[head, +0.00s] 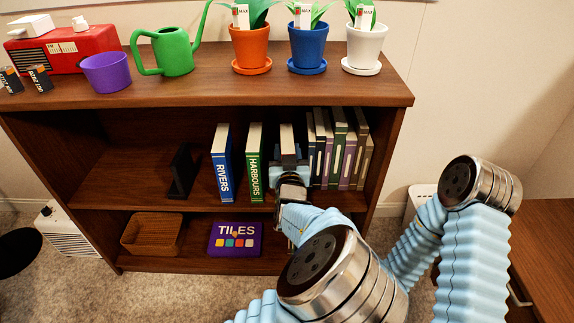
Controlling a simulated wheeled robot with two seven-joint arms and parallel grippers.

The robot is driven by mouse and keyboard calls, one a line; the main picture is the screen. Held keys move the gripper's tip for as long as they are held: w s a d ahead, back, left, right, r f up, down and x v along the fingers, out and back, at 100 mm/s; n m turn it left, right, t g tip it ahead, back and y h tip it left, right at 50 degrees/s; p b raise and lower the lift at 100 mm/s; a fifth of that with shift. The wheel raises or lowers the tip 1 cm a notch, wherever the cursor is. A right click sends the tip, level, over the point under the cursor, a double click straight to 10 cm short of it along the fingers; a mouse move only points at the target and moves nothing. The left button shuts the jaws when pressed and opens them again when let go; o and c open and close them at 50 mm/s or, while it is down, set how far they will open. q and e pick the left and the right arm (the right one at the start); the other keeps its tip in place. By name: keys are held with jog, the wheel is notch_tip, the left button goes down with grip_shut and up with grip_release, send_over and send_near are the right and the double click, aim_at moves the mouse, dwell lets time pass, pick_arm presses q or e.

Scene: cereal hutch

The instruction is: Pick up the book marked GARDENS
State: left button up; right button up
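A book (287,139) stands upright on the middle shelf, right of the HARBOURS book. Only its pale top and upper part show; my gripper covers its spine, so I cannot read its title. No GARDENS lettering shows. My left gripper (288,164) is at the front of this book, its fingers near the spine's upper part. I cannot tell whether the fingers are closed on it. My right arm comes in at the right and bends down behind my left arm; its gripper does not show.
The blue RIVERS book (222,163) and green HARBOURS book (254,163) stand to the left, with a black bookend (182,172) beyond. Several dark books (338,150) stand close on the right. Below are a basket (152,234) and a TILES box (235,239). Potted plants line the top.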

pick_arm(q)
grip_shut()
jog(key=shift+r, duration=0.1)
